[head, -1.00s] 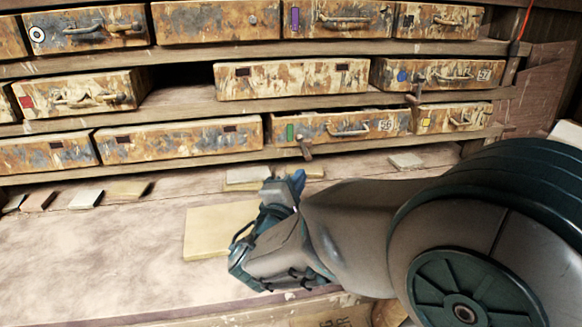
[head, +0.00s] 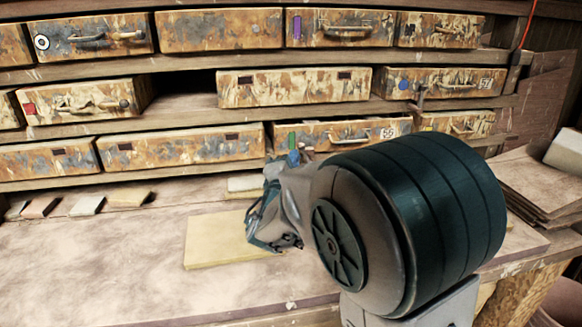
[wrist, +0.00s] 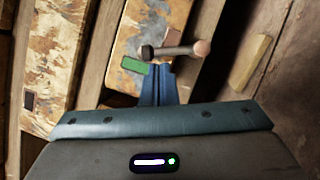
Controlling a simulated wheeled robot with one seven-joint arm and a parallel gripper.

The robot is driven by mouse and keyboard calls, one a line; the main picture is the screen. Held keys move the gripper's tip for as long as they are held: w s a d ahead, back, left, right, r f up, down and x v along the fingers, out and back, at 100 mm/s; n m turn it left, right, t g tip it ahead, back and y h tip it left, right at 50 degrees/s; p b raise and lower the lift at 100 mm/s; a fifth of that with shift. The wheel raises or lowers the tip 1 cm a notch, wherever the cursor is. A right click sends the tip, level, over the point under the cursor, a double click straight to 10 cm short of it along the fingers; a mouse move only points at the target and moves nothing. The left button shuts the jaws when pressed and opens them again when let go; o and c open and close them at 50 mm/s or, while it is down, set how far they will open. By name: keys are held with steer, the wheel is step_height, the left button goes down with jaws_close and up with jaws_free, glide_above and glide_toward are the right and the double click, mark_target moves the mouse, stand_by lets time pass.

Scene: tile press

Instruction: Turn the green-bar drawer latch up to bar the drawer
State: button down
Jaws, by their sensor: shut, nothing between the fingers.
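The latch (wrist: 175,50) is a short dark lever with a paler rounded end, lying across the drawer's edge and pointing toward the bench side. In the head view it is mostly hidden by my arm. My gripper (wrist: 158,72) is shut and empty. Its blue fingertips are right beside the latch and the green bar; I cannot tell whether they touch the latch.
A yellowish board (head: 215,240) lies on the bench under my gripper. Several small tiles (head: 87,205) lie along the back left. Other drawers fill the rows above; a second latch (head: 421,97) is by the blue-marked drawer. The bench's left front is clear.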

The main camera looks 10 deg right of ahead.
steer(key=shift+d+b, duration=0.1)
steer(key=shift+b, duration=0.3)
steer(key=shift+d+r+m+g+b, duration=0.15)
steer(key=shift+r+m+g+b, duration=0.15)
steer(key=shift+m+b, duration=0.4)
steer(key=shift+d+r+m+g+b, duration=0.15)
steer(key=shift+m+g+b, duration=0.15)
steer(key=shift+m+b, duration=0.35)
steer(key=shift+s, duration=0.1)
